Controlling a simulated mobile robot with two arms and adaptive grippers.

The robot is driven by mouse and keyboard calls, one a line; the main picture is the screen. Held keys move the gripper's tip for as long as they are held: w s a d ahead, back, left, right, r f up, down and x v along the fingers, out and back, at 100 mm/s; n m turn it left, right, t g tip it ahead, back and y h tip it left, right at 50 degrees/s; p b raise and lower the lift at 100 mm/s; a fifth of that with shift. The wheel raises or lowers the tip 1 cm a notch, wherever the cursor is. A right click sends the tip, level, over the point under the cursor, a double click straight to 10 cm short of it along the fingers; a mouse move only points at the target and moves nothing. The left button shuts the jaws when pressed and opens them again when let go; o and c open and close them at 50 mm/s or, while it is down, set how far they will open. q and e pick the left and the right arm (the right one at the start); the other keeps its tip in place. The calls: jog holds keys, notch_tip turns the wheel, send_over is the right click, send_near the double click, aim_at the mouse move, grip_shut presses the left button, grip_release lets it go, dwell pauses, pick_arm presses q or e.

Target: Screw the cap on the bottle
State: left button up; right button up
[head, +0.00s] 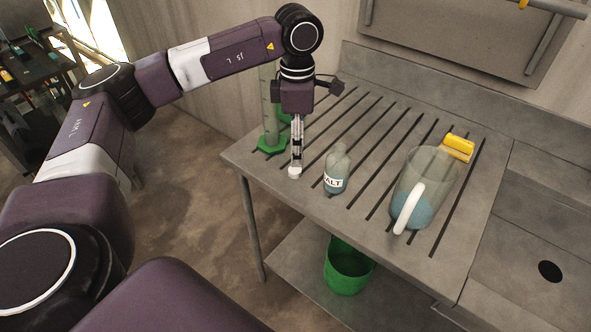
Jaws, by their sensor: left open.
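The bottle (337,172) stands upright on the grooved metal draining board (385,118). It is small and clear, with a white label on which "ALT" can be read. No cap shows on its neck. My left gripper (295,165) points down just left of the bottle, apart from it, low over the board. It is open, though seen nearly edge-on. A small whitish piece shows at its tips; I cannot tell whether this is the cap or a fingertip. My right gripper is not in view.
A jug (416,212) with blue liquid and a white handle stands right of the bottle, a yellow item (458,146) behind it. A tall cylinder with a green base (271,143) stands behind my gripper. A green bucket (346,276) sits below. A sink (540,235) is at right.

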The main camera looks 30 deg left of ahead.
aim_at(296, 170)
pick_arm(q)
jog(key=shift+f, duration=1)
jog(key=f, duration=0.1)
jog(key=f+p, duration=0.1)
jog(key=f, duration=0.1)
jog(key=f+p, duration=0.1)
jog(key=f, duration=0.1)
jog(key=shift+w+a, duration=0.3)
jog(key=shift+a, duration=0.1)
jog(key=shift+f, duration=0.2)
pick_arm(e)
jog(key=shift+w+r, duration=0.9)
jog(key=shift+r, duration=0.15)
pick_arm(q)
jog(key=shift+c, duration=0.2)
jog(key=c, duration=0.7)
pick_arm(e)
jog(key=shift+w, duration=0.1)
